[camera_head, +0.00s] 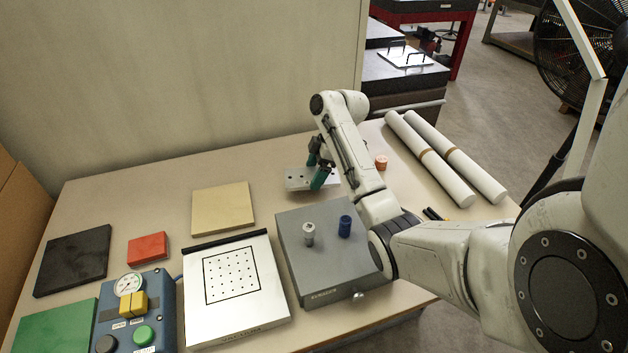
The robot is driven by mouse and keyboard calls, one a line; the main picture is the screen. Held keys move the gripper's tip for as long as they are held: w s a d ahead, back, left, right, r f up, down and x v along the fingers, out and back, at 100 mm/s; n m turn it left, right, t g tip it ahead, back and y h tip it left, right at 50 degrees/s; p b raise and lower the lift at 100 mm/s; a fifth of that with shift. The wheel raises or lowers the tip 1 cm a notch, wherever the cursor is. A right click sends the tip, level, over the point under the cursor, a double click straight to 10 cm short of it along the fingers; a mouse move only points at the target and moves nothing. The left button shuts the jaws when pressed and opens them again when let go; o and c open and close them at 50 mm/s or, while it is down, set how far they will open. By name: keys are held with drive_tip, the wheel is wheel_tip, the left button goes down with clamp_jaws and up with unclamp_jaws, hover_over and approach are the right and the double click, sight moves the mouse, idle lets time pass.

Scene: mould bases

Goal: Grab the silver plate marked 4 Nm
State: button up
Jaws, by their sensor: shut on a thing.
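A small silver plate (296,179) with a few dark holes is at the back middle of the table. Any 4 Nm marking is too small to read from here. My gripper (315,173) has green fingers and reaches down at the plate, one finger on its far side and one on its near side. It is shut on the silver plate. Part of the plate is hidden behind the fingers and my arm. I cannot tell whether the plate rests on the table or is slightly raised.
A grey box (322,270) with a silver knob and a blue knob stands in front. A white dotted plate (272,300), beige block (222,208), red block (148,247) and blue control box (165,310) lie left. Two white rolls (450,165) lie right. A wall stands behind.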

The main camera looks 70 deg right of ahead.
drive_tip(key=s+r+p, duration=0.1)
drive_tip(key=r, duration=0.1)
drive_tip(key=s+a+r+p, duration=0.1)
drive_tip(key=r, duration=0.1)
drive_tip(key=s+a+r+p, duration=0.1)
drive_tip(key=s, duration=0.1)
drive_tip(key=shift+r, duration=0.4)
drive_tip(key=shift+s+a+r+p, duration=0.2)
drive_tip(key=shift+s+a+r, duration=0.45)
drive_tip(key=shift+s, duration=0.65)
drive_tip(key=shift+s+a+r+p, duration=0.2)
drive_tip(key=shift+s+a+r, duration=0.2)
drive_tip(key=shift+s+a, duration=0.7)
drive_tip(key=shift+s+a+r+p, duration=0.2)
drive_tip(key=shift+s+a+r, duration=0.35)
drive_tip(key=shift+s, duration=0.95)
